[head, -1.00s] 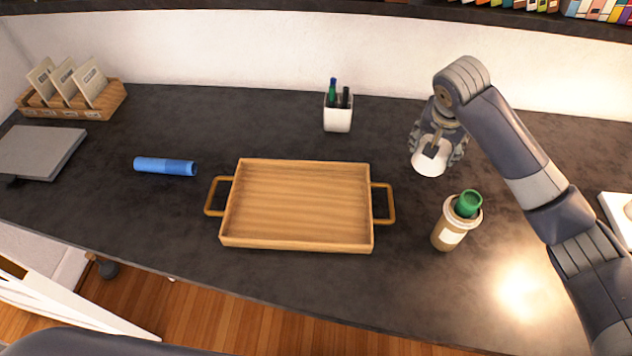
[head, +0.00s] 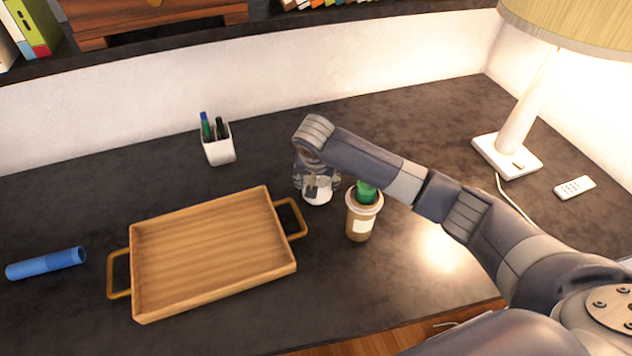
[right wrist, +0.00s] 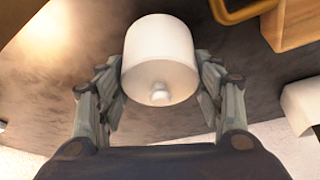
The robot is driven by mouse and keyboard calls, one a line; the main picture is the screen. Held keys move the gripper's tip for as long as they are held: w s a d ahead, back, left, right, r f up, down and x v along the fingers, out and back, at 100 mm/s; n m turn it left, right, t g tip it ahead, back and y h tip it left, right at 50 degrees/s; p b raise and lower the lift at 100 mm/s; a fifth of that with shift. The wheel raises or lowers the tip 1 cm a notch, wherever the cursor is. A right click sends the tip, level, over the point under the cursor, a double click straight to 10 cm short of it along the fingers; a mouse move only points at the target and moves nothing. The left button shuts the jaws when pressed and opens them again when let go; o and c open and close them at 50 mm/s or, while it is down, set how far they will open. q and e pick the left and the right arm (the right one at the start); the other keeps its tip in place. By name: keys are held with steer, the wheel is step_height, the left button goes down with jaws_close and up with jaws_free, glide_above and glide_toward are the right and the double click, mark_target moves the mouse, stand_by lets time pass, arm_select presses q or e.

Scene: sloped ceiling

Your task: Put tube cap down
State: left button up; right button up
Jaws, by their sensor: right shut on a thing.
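The tube cap is a white cylinder (head: 318,197), small in the head view. In the right wrist view the white cap (right wrist: 160,52) is large, with a small knob on its end. My right gripper (head: 316,184) is shut on it, with a finger on either side in the right wrist view. The cap is by the dark counter (head: 390,128), left of the brown cup; I cannot tell whether it touches the surface. A blue tube (head: 45,263) lies on the counter at the far left. My left gripper is not in view.
A wooden tray (head: 215,298) with two handles lies left of the gripper. A brown cup (head: 361,222) with something green on top stands close to its right. A white pen holder (head: 219,150) stands behind. A lamp (head: 508,155) and remote (head: 575,187) are at the right.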

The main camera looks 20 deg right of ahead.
steer(key=shift+f, duration=0.95)
steer(key=shift+f, duration=0.35)
steer(key=o, duration=0.8)
steer(key=shift+f, duration=0.1)
steer(key=shift+c, duration=0.2)
steer(key=shift+r, duration=0.6)
steer(key=v, duration=1.2)
steer(key=shift+f, duration=0.15)
